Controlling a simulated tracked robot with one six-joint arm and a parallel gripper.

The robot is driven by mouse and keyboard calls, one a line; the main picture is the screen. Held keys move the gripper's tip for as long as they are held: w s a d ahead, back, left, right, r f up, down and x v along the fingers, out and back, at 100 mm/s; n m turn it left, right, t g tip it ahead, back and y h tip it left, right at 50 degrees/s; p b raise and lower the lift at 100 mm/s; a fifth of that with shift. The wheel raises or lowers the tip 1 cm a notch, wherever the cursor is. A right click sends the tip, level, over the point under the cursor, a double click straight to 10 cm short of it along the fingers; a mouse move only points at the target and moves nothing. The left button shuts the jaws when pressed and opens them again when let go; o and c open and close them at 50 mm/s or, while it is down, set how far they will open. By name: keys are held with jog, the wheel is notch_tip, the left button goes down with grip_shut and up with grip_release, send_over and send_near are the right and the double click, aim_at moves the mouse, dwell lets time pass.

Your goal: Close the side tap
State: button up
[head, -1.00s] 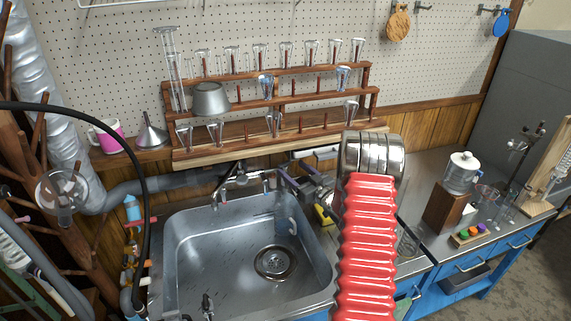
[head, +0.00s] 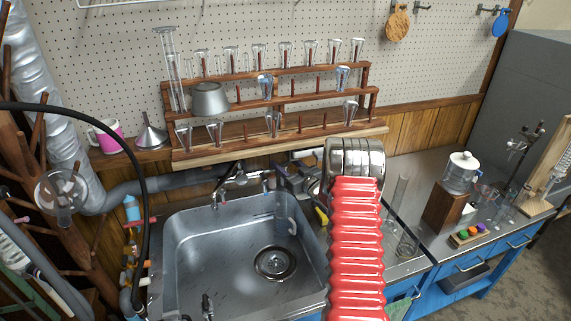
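The sink mixer (head: 238,178) stands at the back edge of the steel sink, with a small handle at each side. The right-hand side tap (head: 266,182) is at the right end of this fitting, close to my gripper. My gripper (head: 284,176) is at the sink's back right corner, to the right of the tap, and seems to be apart from it. My red ribbed arm and its metal collar hide part of the gripper. I cannot tell whether its fingers are open or shut, or how the tap is turned.
A wooden rack (head: 280,142) of glassware is above and behind the gripper. Clear glass cylinders (head: 407,243) stand on the counter right of my arm.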

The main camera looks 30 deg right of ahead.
jog(key=c, duration=0.7)
jog(key=shift+a+m+h, duration=0.1)
jog(key=shift+m+h, duration=0.7)
jog(key=shift+h, duration=0.5)
jog(key=shift+r+m+h, duration=0.1)
jog(key=shift+m+h, duration=0.3)
jog(key=shift+h, duration=0.5)
jog(key=shift+m+g+h, duration=0.3)
jog(key=shift+m+h, duration=0.3)
jog(key=o, duration=1.1)
